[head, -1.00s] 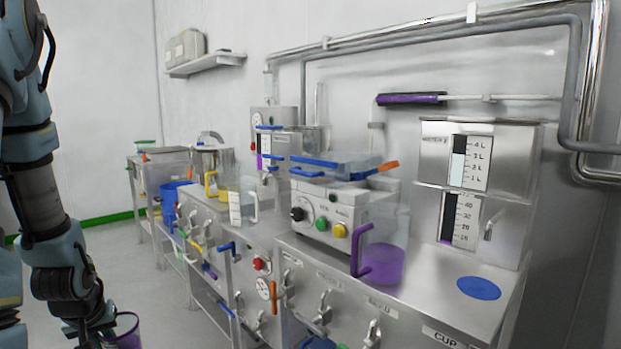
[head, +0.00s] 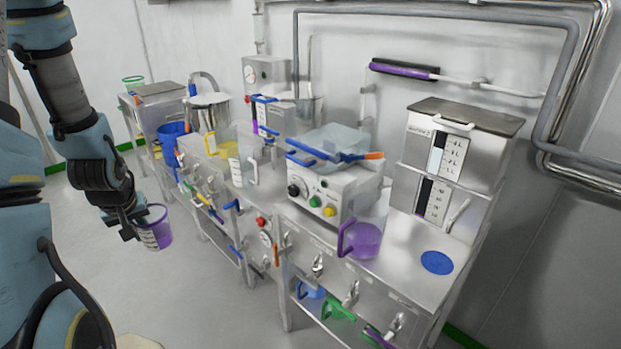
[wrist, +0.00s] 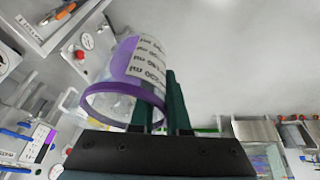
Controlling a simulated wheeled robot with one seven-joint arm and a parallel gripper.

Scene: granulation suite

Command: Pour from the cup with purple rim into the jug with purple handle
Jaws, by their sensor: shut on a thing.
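The cup with purple rim (head: 155,232) is at the left in the head view, off the bench and over the floor. My gripper (head: 135,232) is shut on it at its left side. The jug with purple handle (head: 366,238) stands on the steel bench in the head view, with purple contents low inside. Its handle points left. The cup is well left of the jug.
A control box (head: 325,190) with a blue-edged tray on top stands behind the jug. A blue disc (head: 437,262) lies right of it. A yellow-handled jug (head: 222,150) and a blue bucket (head: 172,140) are farther back. Floor between cup and bench is clear.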

